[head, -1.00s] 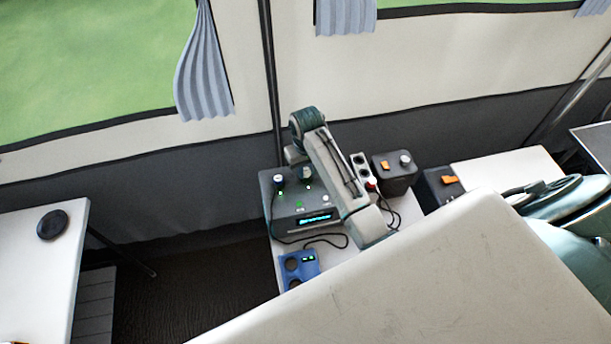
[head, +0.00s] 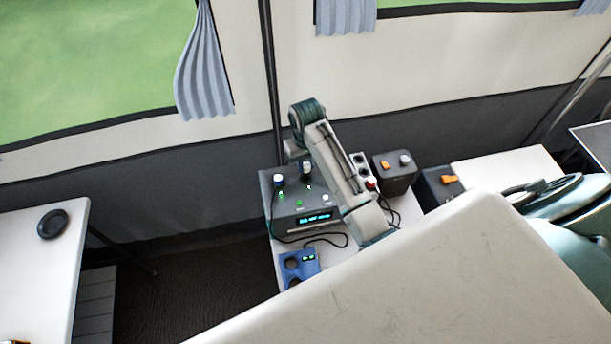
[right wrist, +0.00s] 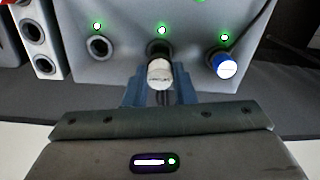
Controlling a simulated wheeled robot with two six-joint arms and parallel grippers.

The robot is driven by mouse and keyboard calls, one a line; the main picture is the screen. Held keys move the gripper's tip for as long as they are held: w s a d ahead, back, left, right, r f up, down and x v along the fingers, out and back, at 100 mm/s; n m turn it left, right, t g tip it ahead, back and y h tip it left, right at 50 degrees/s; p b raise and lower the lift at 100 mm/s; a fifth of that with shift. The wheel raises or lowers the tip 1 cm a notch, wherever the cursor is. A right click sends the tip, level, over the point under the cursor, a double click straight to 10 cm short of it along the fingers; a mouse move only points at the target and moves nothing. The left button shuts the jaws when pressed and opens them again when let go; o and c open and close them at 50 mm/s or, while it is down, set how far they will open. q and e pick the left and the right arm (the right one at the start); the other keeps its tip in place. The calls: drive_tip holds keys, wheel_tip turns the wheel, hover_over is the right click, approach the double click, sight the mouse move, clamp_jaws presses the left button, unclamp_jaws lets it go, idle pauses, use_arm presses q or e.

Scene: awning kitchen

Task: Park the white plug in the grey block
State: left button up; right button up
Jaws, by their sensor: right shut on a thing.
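The grey block (head: 286,218) stands on a white table, with a lit display, green lights and a row of sockets. My right gripper (head: 304,164) is over its top, partly hidden by my arm in the head view. In the right wrist view the gripper (right wrist: 160,90) is shut on the white plug (right wrist: 160,73), at the middle socket of the block (right wrist: 125,65). I cannot tell how deep the plug sits. A blue-capped plug (right wrist: 223,65) stands in the socket on one side; the socket on the other side is empty. My left gripper is not in view.
A blue two-hole block (head: 300,266) lies in front, with a black cable beside it. A white socket strip (right wrist: 38,35) and a dark box with an orange switch (head: 395,172) stand close by. A white panel fills the lower right of the head view.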

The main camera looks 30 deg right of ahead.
drive_tip(key=shift+w+r, duration=0.1)
drive_tip(key=shift+r, duration=0.45)
drive_tip(key=shift+s+d+r, duration=0.15)
drive_tip(key=shift+d+r, duration=0.1)
drive_tip(key=shift+r, duration=0.2)
drive_tip(key=shift+s+d+r, duration=0.1)
drive_tip(key=shift+d+r, duration=0.15)
drive_tip(key=shift+r, duration=0.2)
drive_tip(key=shift+s+d+f, duration=0.55)
drive_tip(key=shift+s+d, duration=0.45)
drive_tip(key=shift+d, duration=1.65)
drive_tip(key=shift+s+d+f, duration=0.55)
drive_tip(key=shift+s+d, duration=0.4)
drive_tip(key=shift+d, duration=1.75)
drive_tip(key=shift+s+d+f, duration=0.55)
drive_tip(key=shift+s+d, duration=0.45)
drive_tip(key=shift+d, duration=1.65)
drive_tip(key=shift+f, duration=1.7)
